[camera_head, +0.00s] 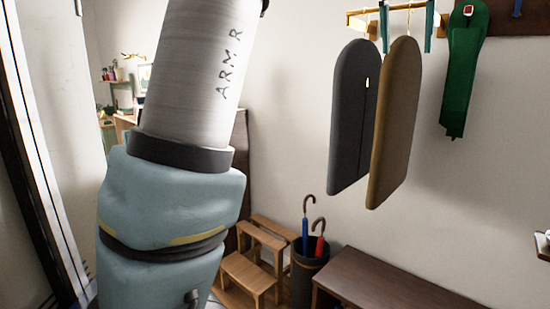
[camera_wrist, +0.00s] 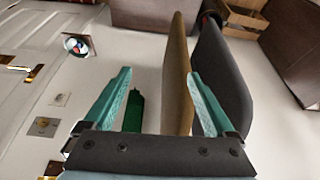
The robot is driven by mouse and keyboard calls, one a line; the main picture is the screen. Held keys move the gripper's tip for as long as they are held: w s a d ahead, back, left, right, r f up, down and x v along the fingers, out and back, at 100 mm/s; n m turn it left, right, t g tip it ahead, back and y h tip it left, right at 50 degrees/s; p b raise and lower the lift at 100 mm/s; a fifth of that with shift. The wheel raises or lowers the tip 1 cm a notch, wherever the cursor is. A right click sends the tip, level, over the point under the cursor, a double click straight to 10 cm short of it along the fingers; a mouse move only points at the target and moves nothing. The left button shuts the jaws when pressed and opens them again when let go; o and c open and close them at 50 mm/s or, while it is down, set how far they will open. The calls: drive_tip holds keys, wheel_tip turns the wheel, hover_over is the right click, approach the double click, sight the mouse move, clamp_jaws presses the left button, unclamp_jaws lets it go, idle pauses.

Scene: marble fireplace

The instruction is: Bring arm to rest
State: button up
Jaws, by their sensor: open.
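My arm (camera_head: 180,180) stands large on the left of the head view, its links rising out of the top of the frame. My gripper (camera_wrist: 158,88) shows in the wrist view with its two teal fingers spread apart and nothing between the tips. Beyond the fingers hang a brown board-like garment shape (camera_wrist: 176,80) and a dark grey one (camera_wrist: 220,75). The same brown shape (camera_head: 395,125) and grey shape (camera_head: 352,115) hang from a rail in the head view. Teal finger-like parts (camera_head: 429,25) show beside that rail.
A green hanging item (camera_head: 463,75) is on the wall at right. A dark bench (camera_head: 375,285), an umbrella stand (camera_head: 308,275) and a wooden step stool (camera_head: 255,270) stand below. A white door (camera_wrist: 45,60) is at left in the wrist view.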

drive_tip(key=w+a+f+n+y, duration=0.1)
drive_tip(key=w+a+f+n, duration=0.15)
drive_tip(key=a+f, duration=0.65)
drive_tip(key=w+a+f+n+y, duration=0.1)
drive_tip(key=w+a+f, duration=0.2)
drive_tip(key=a+f, duration=0.6)
drive_tip(key=s+a+f+n, duration=0.1)
drive_tip(key=s+a+f, duration=0.4)
drive_tip(key=f, duration=0.2)
drive_tip(key=s+a+f+n+g, duration=0.1)
drive_tip(key=s+a+f, duration=0.3)
drive_tip(key=f, duration=0.4)
drive_tip(key=s+a+f+n, duration=0.1)
drive_tip(key=s+a+f, duration=0.4)
drive_tip(key=a+f, duration=0.1)
drive_tip(key=shift+s+a+f+g+y, duration=0.3)
drive_tip(key=shift+a+f+g, duration=0.1)
drive_tip(key=shift+f, duration=0.3)
